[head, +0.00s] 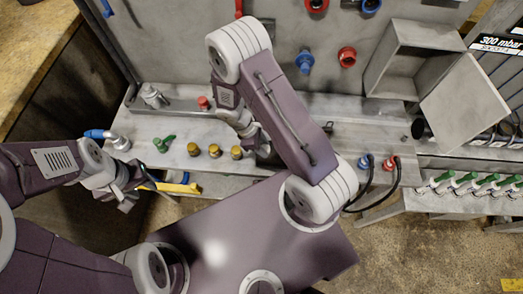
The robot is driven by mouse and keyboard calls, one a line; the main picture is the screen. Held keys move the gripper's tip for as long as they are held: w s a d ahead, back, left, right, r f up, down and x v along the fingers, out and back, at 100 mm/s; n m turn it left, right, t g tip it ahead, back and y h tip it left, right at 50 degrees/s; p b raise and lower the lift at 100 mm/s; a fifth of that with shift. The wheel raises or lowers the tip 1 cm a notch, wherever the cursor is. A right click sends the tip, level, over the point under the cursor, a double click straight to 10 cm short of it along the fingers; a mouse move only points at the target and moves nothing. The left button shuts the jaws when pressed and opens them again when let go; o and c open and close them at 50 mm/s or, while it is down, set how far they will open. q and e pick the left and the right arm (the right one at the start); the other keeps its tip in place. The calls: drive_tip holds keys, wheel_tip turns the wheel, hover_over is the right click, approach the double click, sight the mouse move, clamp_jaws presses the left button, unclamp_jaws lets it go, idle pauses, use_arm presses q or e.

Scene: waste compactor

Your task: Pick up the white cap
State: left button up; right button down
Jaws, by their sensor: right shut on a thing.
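No white cap can be made out in the head view. My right gripper (262,148) is over the grey bench, just right of a row of brass-coloured caps (215,151). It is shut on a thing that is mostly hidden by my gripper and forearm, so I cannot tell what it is. My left gripper (128,198) hangs at the bench's front left edge, near a yellow bar (178,187). Its fingers are too small and overlapped to tell whether they are open.
The grey bench (150,128) holds a green-handled part (163,144), a red cap (203,103) and a metal fitting (152,96). Blue (305,62) and red (347,57) fittings sit on the back panel. An open grey box (400,62) and several green-topped valves (465,181) are at right.

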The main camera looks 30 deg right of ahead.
drive_tip(key=s+d+r, duration=0.5)
drive_tip(key=s+r, duration=0.1)
drive_tip(key=s, duration=0.3)
drive_tip(key=shift+s+d+b, duration=0.15)
drive_tip(key=shift+d+b, duration=0.25)
drive_tip(key=shift+r, duration=0.1)
